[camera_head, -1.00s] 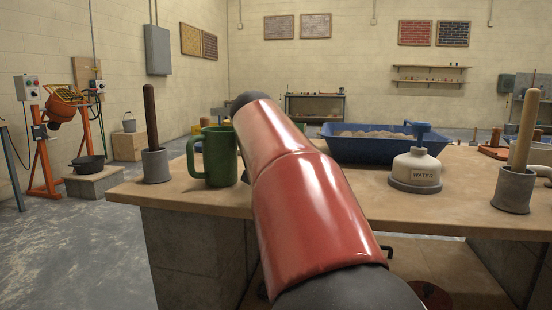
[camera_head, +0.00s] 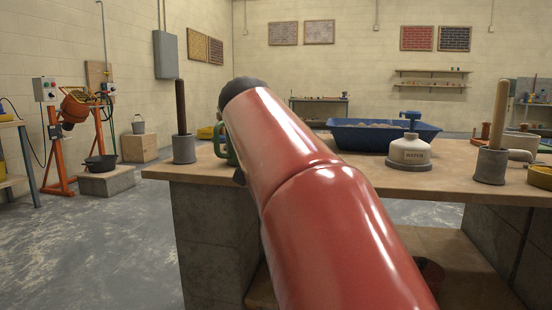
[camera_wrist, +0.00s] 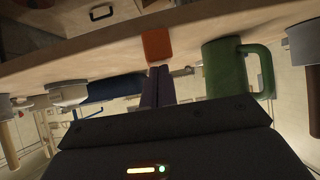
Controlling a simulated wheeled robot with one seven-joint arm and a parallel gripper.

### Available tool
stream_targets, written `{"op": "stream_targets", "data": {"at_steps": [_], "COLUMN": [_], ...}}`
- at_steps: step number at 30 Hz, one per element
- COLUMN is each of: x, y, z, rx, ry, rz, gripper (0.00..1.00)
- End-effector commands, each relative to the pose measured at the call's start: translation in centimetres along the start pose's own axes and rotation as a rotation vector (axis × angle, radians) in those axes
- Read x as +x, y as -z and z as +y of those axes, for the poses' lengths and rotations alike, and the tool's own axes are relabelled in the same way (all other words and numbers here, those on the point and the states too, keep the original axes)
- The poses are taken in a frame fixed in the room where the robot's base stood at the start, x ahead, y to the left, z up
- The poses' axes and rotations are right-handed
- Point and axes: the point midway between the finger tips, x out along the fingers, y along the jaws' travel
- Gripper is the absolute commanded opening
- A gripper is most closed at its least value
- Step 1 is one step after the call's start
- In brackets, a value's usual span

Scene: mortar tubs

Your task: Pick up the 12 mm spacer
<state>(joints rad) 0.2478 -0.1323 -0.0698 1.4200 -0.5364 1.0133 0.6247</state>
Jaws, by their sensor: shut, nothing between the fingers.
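I cannot make out a piece that is surely the 12 mm spacer. In the wrist view, where the scene appears upside down, a small orange block (camera_wrist: 157,45) sits at the bench edge, just beyond the fingertips. I cannot tell whether it is the spacer. My gripper (camera_wrist: 158,72) is shut and empty, its dark fingers together and pointing at the block, apparently a little short of it. In the head view my red arm hides the gripper and the block. The green mug (camera_wrist: 224,70) stands beside the block; in the head view its edge (camera_head: 222,143) shows beside my arm.
The wooden bench (camera_head: 450,183) holds a blue tub (camera_head: 385,137), a white water container (camera_head: 408,151), a grey holder with a dark rod (camera_head: 184,149) at left and one with a light handle (camera_head: 490,164) at right. Open floor (camera_head: 90,230) lies to the left.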

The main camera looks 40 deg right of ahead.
Motion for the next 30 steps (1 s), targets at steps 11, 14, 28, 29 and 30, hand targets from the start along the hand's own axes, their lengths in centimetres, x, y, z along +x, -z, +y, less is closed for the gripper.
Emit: {"op": "stream_targets", "data": {"at_steps": [11, 14, 28, 29, 30], "x": [0.5, 0.2, -1.9, -2.4, -3.2], "y": [-1.0, -0.6, -0.3, -0.6, -1.2], "z": [-0.1, -0.1, 0.1, 0.1, 0.1], "rx": [-0.004, -0.004, -0.003, -0.003, -0.005], "ry": [-0.007, -0.007, -0.002, -0.002, -0.001], "rz": [-0.026, -0.026, -0.018, -0.018, -0.017], "gripper": [0.00, 0.00, 0.00, 0.00, 0.00]}}
